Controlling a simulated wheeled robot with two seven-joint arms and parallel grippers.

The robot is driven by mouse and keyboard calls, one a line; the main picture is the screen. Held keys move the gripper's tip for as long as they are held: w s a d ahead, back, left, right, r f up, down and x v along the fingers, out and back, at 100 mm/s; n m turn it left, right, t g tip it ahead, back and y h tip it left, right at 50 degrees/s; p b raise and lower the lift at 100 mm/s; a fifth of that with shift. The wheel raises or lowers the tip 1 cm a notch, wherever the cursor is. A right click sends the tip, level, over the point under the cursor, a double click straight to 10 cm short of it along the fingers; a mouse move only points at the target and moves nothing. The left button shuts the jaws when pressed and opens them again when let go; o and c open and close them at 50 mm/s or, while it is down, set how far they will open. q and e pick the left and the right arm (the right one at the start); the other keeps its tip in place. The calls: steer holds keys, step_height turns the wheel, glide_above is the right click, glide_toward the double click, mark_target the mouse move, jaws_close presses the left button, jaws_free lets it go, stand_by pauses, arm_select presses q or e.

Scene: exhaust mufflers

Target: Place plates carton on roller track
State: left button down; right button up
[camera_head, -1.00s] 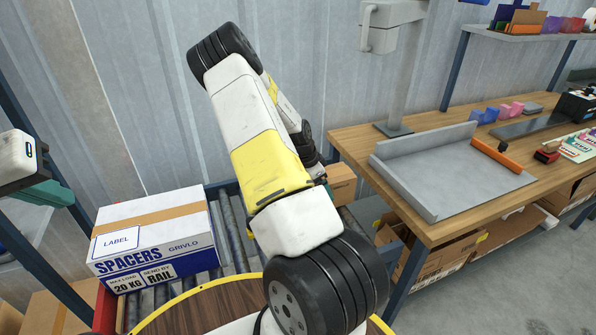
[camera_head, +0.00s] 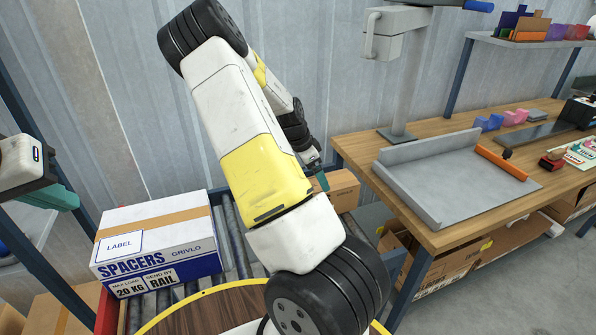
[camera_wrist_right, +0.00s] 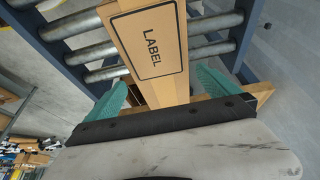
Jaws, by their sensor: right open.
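A brown carton (camera_head: 340,188) sits at the far end of the roller track (camera_head: 229,235) in the head view, partly behind my right arm. In the right wrist view the carton (camera_wrist_right: 150,45) shows a "LABEL" print and lies over the rollers (camera_wrist_right: 105,50); no plates wording is readable. My right gripper (camera_wrist_right: 160,78) is open, its teal fingers on either side of the carton, with contact unclear. In the head view only a bit of its teal finger shows beside the carton. My left gripper (camera_head: 62,198) is at the left edge, away from the carton; its opening is unclear.
A white and blue SPACERS carton (camera_head: 158,240) stands on the near left of the track. A wooden bench (camera_head: 440,225) with a grey tray (camera_head: 460,180) is at right, with open cartons below. A round wooden top (camera_head: 215,310) with yellow rim is in front.

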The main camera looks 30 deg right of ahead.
steer(key=shift+v, duration=1.05)
steer(key=shift+a+r, duration=0.2)
steer(key=s+a+r+n+t+y, duration=0.25)
steer(key=s+a+r+n, duration=0.2)
steer(key=a+r, duration=0.35)
steer(key=s+a+r+n+t+y, duration=0.1)
steer(key=s+a+r+n+y, duration=0.3)
steer(key=a+r, duration=0.45)
steer(key=s+a+r+n+t, duration=0.3)
steer(key=s+a+r+n, duration=0.6)
steer(key=s+n, duration=0.2)
steer(key=shift+s+a+r, duration=0.3)
steer(key=shift+s, duration=0.6)
